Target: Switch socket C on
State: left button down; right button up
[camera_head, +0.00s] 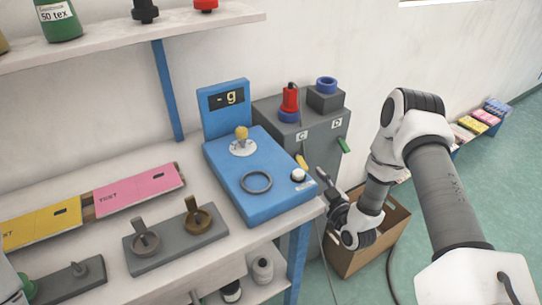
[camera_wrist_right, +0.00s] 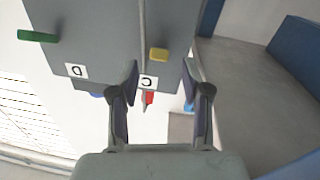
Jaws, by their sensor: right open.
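A grey socket box (camera_head: 323,147) stands behind the blue scale, with labels C (camera_head: 302,135) and D (camera_head: 336,124) on its front. A yellow lever (camera_head: 301,161) sticks out below label C and a green lever (camera_head: 343,145) below label D. In the right wrist view the yellow lever (camera_wrist_right: 158,54) lies just beyond and between my fingertips, with no contact visible. The green lever (camera_wrist_right: 38,35) is off to the left there. My right gripper (camera_head: 328,190) is open and empty in front of the box; it also shows in the wrist view (camera_wrist_right: 160,76).
A blue scale (camera_head: 283,205) with a metal ring (camera_head: 256,182) stands on the bench left of my right gripper. A red spool-like item (camera_head: 290,97) and a blue ring (camera_head: 326,84) sit on the box. A cardboard carton (camera_head: 345,262) is below my right gripper.

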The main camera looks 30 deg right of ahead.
aim_at(302, 165)
jog(key=w, duration=0.6)
jog(key=shift+w+r, duration=0.15)
jog(key=shift+w, duration=0.05)
jog(key=shift+s+r, duration=0.1)
jog(key=shift+s, duration=0.05)
jog(key=shift+c, duration=0.3)
grip_shut()
